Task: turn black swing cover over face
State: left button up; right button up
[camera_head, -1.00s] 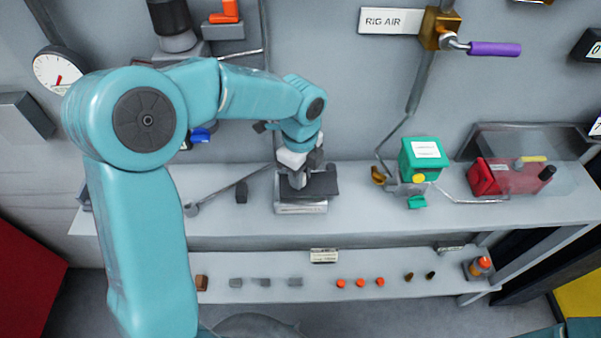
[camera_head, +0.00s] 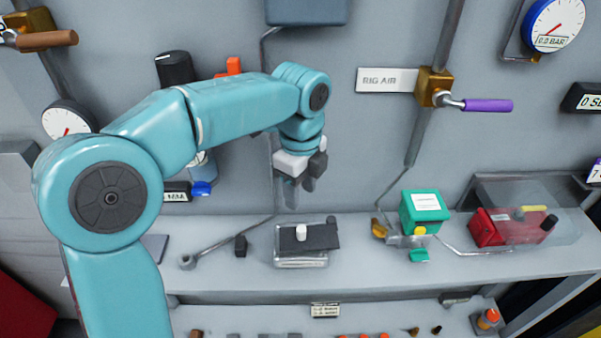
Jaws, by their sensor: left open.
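A black swing cover (camera_head: 318,238) with a small white knob (camera_head: 301,232) lies on top of a clear and grey block (camera_head: 301,260) on the upper shelf. My left gripper (camera_head: 297,185) hangs above and a little behind the block, pointing down, apart from the cover and knob. It is open and empty. My right gripper is not in view.
To the right stand a green box (camera_head: 424,207) with a yellow button and a red unit (camera_head: 505,226) under a clear cover. A purple-handled valve (camera_head: 487,105) is on the wall by the RIG AIR sign (camera_head: 387,80).

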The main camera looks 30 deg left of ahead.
pick_arm(q)
notch_tip(320, 180, up, 4)
dwell(0.5)
